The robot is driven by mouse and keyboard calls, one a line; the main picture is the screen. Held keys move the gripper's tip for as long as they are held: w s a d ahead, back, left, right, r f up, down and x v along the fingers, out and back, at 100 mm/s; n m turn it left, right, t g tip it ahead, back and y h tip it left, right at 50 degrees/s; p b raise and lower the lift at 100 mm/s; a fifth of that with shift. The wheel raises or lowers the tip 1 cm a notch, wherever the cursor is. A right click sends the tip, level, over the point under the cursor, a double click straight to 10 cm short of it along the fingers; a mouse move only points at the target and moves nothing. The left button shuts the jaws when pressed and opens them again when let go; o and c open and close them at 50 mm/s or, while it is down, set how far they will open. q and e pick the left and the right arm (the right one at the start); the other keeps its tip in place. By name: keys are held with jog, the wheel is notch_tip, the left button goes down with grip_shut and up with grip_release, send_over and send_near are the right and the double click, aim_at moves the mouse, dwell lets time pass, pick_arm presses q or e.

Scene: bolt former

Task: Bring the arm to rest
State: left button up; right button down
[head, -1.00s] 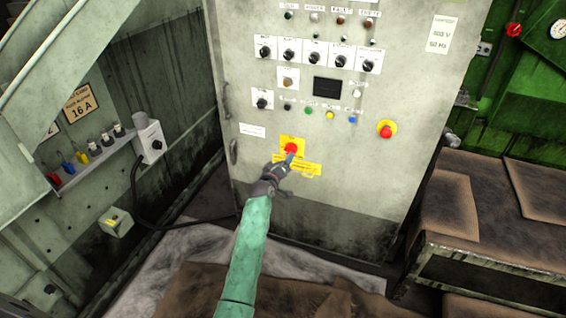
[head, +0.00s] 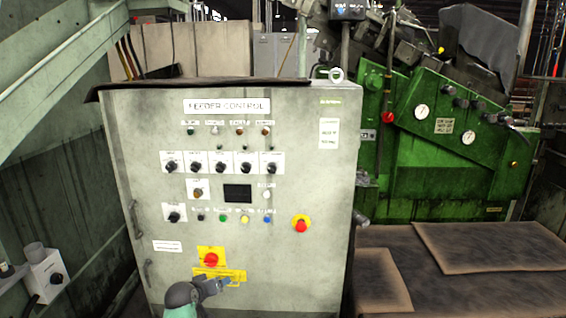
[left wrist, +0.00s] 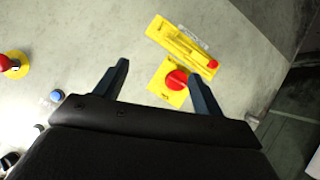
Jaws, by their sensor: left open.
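My left gripper (head: 222,285) is low in front of the grey feeder control cabinet (head: 300,160) in the head view. It is just below a red knob on a yellow plate (head: 210,260) and overlaps the yellow label strip (head: 222,273) under that knob. In the left wrist view the two dark fingers (left wrist: 157,70) stand apart with nothing between them. The red knob (left wrist: 177,80) shows beyond the fingers, near the right one; the frames do not show contact. My right gripper is in neither view.
A red mushroom button on yellow (head: 301,226) is on the cabinet's right side. A grey switch box (head: 45,275) is at the lower left. A green machine (head: 440,150) and brown mats (head: 480,250) are at the right. Space directly before the cabinet looks clear.

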pick_arm(q)
jog(key=s+d+f+m+g+p, duration=0.1)
jog(key=s+d+f+g+p, duration=0.1)
jog(key=s, duration=1.5)
jog(key=s+d+f+m+g+p, duration=0.1)
jog(key=s+d+g, duration=0.3)
jog(key=s, duration=1.3)
jog(key=s+d+f+m+g+y+p, duration=0.1)
jog(key=s+d+f+m+g+p, duration=0.1)
jog(key=s, duration=1.5)
jog(key=shift+s+d+f+m+g+p, duration=0.3)
jog(key=shift+s+d+f+m+g, duration=0.15)
jog(key=shift+f, duration=0.3)
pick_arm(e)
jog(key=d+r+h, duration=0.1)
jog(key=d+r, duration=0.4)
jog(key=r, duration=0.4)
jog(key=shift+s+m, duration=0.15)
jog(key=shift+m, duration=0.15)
pick_arm(q)
jog(key=shift+w, duration=0.1)
